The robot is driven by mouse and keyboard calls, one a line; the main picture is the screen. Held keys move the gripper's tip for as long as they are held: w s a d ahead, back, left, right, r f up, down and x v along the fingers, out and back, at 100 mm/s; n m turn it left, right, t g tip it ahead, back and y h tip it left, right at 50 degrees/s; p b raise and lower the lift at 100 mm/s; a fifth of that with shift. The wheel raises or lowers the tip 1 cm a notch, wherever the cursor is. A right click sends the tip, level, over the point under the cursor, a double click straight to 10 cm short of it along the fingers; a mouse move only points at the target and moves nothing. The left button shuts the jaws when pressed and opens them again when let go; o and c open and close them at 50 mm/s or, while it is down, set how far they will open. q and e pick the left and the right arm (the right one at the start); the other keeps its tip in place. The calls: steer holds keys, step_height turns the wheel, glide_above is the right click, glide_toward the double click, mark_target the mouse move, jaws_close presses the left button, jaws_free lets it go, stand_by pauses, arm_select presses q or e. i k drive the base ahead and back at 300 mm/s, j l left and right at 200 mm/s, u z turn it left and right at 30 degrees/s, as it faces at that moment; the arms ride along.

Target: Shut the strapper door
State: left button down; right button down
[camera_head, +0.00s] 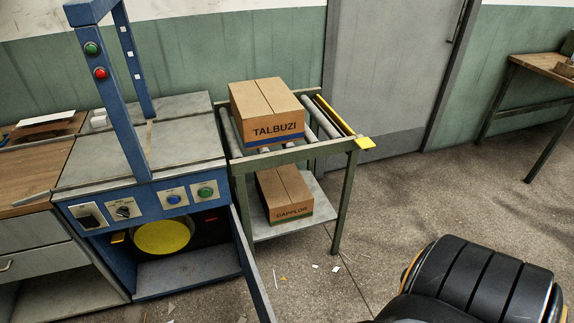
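The blue strapper (150,200) stands at the left, with a grey top, a tall blue arch and a front control panel. Its door (252,268) stands open at the right side of the lower compartment. I see the door nearly edge-on, as a narrow blue strip reaching toward me and out of the bottom of the picture. Through the opening a yellow disc (162,237) and the grey compartment floor show. Neither of my grippers is in view.
A roller stand (341,200) right of the strapper holds a TALBUZI carton (267,112) on top and a smaller carton (284,194) below. A wooden-topped bench (25,178) adjoins the left side. Small scraps (316,266) lie on otherwise open floor.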

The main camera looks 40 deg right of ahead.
mark_target(263, 294)
steer(key=k+l, duration=0.1)
steer(key=l, duration=0.35)
steer(key=k+l+u, duration=0.1)
steer(key=l, duration=0.35)
steer(key=k+l, duration=0.1)
steer(key=l, duration=0.35)
steer(key=k+l, duration=0.15)
steer(key=l, duration=0.3)
steer(key=i+u, duration=0.05)
